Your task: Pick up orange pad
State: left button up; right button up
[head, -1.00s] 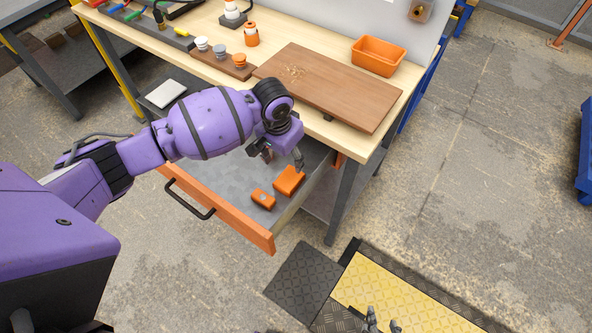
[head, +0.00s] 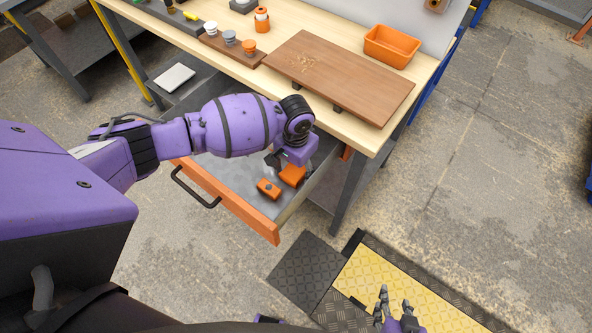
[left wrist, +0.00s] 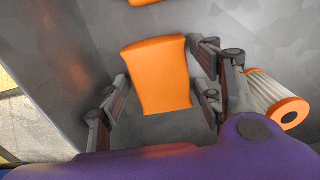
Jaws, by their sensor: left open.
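The orange pad (head: 292,176), a block with slightly curved sides, lies in the open drawer (head: 232,205) below the bench. My left gripper (head: 287,166) is low in the drawer over the pad and hides part of it in the head view. In the left wrist view, the pad (left wrist: 158,72) sits between the spread fingers of my left gripper (left wrist: 160,88), with a gap at the left finger; contact at the right finger is unclear. My right gripper (head: 394,302) is open and empty over the floor mats.
A smaller orange item (head: 268,189) with a dark knob lies beside the pad. A white ribbed cylinder with an orange end (left wrist: 284,106) is close to my right-hand finger in the left wrist view. The drawer walls are near. A brown board (head: 340,75) and orange bin (head: 391,47) are on the bench.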

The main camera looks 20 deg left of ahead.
aim_at(296, 169)
pick_arm(q)
jog(key=shift+c, duration=0.5)
jog(key=c, duration=0.8)
notch_tip(296, 169, up, 10)
jog(key=shift+r+p, duration=0.1)
jog(key=shift+p, duration=0.45)
